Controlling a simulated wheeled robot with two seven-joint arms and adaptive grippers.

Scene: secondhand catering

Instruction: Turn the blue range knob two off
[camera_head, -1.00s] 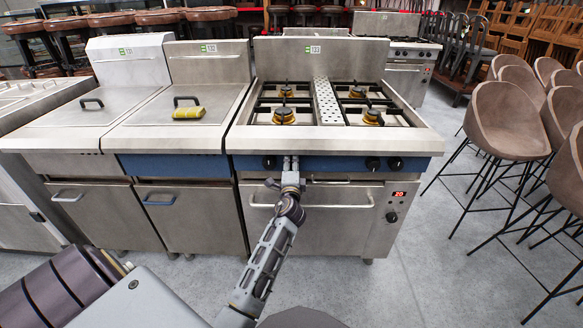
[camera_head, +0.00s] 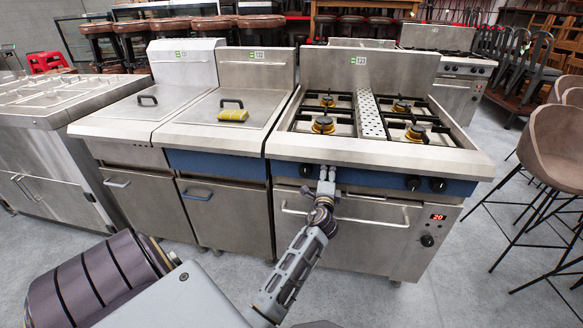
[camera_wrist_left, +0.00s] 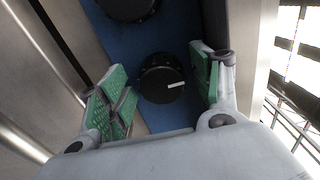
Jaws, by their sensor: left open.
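The range (camera_head: 376,152) has a blue front panel (camera_head: 368,180) with black knobs. My left gripper (camera_head: 326,174) is in front of the panel, just right of the leftmost knob (camera_head: 306,171), and hides the panel behind it. In the left wrist view, the open gripper (camera_wrist_left: 160,86) has its green-padded fingers on either side of a black knob (camera_wrist_left: 162,78), with gaps visible on both sides. That knob's white mark points to the right of the picture. Another black knob (camera_wrist_left: 128,6) is at the top edge. My right gripper is not in view.
Two more knobs (camera_head: 413,183) (camera_head: 438,185) are farther right on the panel. An oven handle (camera_head: 375,219) runs below my gripper. A red display (camera_head: 438,217) is at lower right. Lidded units stand left, one with a yellow object (camera_head: 232,115). Stools (camera_head: 555,150) stand right.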

